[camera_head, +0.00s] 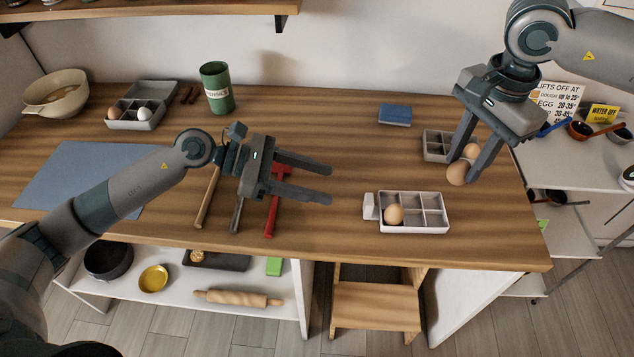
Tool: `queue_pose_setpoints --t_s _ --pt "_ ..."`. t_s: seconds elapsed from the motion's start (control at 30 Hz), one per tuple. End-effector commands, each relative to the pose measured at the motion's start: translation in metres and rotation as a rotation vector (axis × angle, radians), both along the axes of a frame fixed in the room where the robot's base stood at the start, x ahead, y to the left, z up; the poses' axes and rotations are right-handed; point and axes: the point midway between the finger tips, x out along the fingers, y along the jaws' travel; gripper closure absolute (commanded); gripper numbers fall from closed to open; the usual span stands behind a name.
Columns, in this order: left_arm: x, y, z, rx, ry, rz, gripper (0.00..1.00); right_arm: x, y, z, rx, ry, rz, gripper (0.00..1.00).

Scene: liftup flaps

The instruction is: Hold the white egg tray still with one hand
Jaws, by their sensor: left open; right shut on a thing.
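The white egg tray (447,222) sits near the table's front edge, right of centre. It has several compartments and a white tab (370,207) at its left end. One brown egg (393,215) sits in its front left compartment; the others look empty. My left gripper (329,185) is open and empty, above the table and left of the tray, not touching it. My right gripper (464,170) is shut on a brown egg (457,174), up and right of the white tray. Its fingers partly hide a grey egg tray (434,147) and another brown egg (472,150) behind.
Tools with a red hammer (274,205) lie under my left gripper. A blue box (395,115), a green canister (216,88), a bowl (56,93), a grey tray with eggs (135,115) and a blue mat (75,175) lie further back and left. Bare table lies around the white tray.

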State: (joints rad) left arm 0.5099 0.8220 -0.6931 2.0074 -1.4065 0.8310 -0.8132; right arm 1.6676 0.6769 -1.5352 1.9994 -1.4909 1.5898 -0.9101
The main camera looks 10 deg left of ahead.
Motion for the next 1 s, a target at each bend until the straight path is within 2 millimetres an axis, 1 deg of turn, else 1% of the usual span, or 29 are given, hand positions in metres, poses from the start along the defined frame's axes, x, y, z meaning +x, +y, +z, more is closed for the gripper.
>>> queue_pose_setpoints --t_s 0.13,0.43,0.57,0.77,1.0 --pt "-0.006 -0.003 -0.003 0.016 0.001 -0.017 0.5 0.0 0.0 0.0 0.0 0.0 0.0 0.8" --pt "-0.005 -0.003 -0.003 0.015 0.0 -0.016 0.5 0.0 0.0 0.0 0.0 0.0 0.0 0.8" --pt "-0.005 -0.006 -0.004 0.014 0.002 -0.017 0.5 0.0 0.0 0.0 0.0 0.0 0.0 0.8" --pt "-0.002 -0.02 -0.01 0.013 0.0 -0.017 0.5 0.0 0.0 0.0 0.0 0.0 0.0 0.8" --pt "0.003 -0.051 -0.022 0.012 0.0 -0.017 0.5 0.0 0.0 0.0 0.0 0.0 0.0 0.8"
